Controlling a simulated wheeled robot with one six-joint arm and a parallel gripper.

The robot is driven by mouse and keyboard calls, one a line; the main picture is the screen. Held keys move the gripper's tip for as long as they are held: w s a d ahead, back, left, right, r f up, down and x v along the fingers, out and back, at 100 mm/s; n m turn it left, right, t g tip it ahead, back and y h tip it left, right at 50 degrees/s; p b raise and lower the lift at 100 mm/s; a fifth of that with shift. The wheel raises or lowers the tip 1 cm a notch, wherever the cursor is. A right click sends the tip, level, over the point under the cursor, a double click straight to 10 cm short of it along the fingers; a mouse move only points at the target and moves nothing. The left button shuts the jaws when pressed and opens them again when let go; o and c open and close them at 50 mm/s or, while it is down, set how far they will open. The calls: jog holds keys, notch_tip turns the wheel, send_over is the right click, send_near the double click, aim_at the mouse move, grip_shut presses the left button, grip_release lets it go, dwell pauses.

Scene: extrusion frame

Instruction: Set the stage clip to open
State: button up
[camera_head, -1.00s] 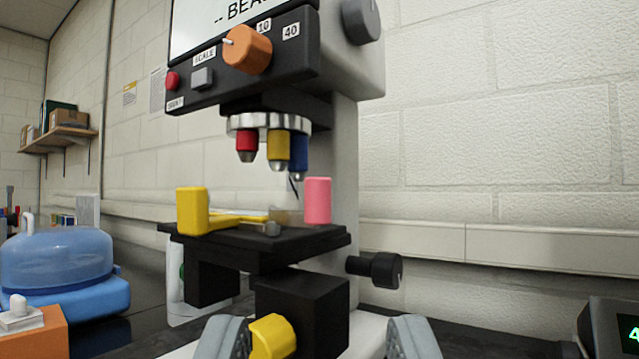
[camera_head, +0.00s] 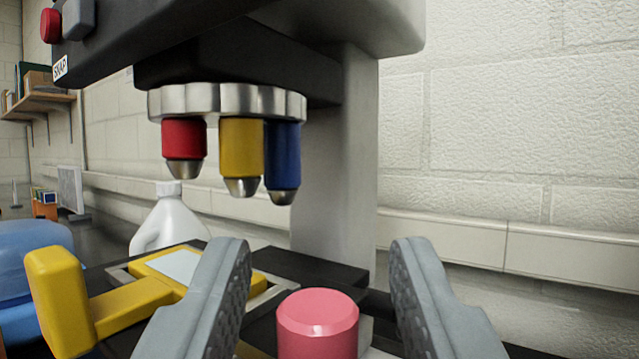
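The microscope stage (camera_head: 310,268) is a black plate below the objectives. A yellow clip lever (camera_head: 130,305) with an upright yellow block at its left end lies on the left of the stage. A pink cylindrical knob (camera_head: 318,325) stands at the stage's front right. My gripper (camera_head: 320,255) is open, with one grey finger on each side of the pink knob, and gaps show between the fingers and the knob. Which of the two coloured parts is the stage clip is not marked. The lower part of the pink knob is cut off by the frame.
Red, yellow and blue objectives (camera_head: 240,157) hang from the silver turret (camera_head: 228,103) just above and beyond the gripper. The microscope column (camera_head: 335,165) rises behind. A white jug (camera_head: 170,222) and a blue container (camera_head: 25,275) stand at left. The right side is open.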

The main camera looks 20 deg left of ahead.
jog(key=shift+x, duration=1.05)
grip_shut()
jog(key=shift+s+m+h, duration=0.15)
jog(key=shift+m+h, duration=0.15)
jog(key=shift+h, duration=0.3)
jog(key=shift+s+a+m+h, duration=0.1)
jog(key=shift+s+m+h, duration=0.2)
jog(key=shift+m+h, duration=1.2)
jog(key=shift+s+a+m+h, duration=0.1)
jog(key=shift+s+m+h, duration=0.3)
jog(key=shift+h, duration=1.95)
jog(key=shift+s+a+m+h, duration=0.2)
jog(key=shift+m+h, duration=0.9)
jog(key=shift+h, duration=0.85)
jog(key=shift+s+a+m+g+h, duration=0.2)
jog(key=shift+m+g+h, duration=0.7)
jog(key=shift+h, duration=0.6)
jog(key=shift+s+a+m+g+h, duration=0.1)
jog(key=shift+s+m+g+h, duration=0.1)
jog(key=shift+m+g+h, duration=1)
jog(key=shift+s+a+m+g+h, duration=0.25)
jog(key=shift+m+g+h, duration=0.35)
jog(key=shift+h, duration=1.2)
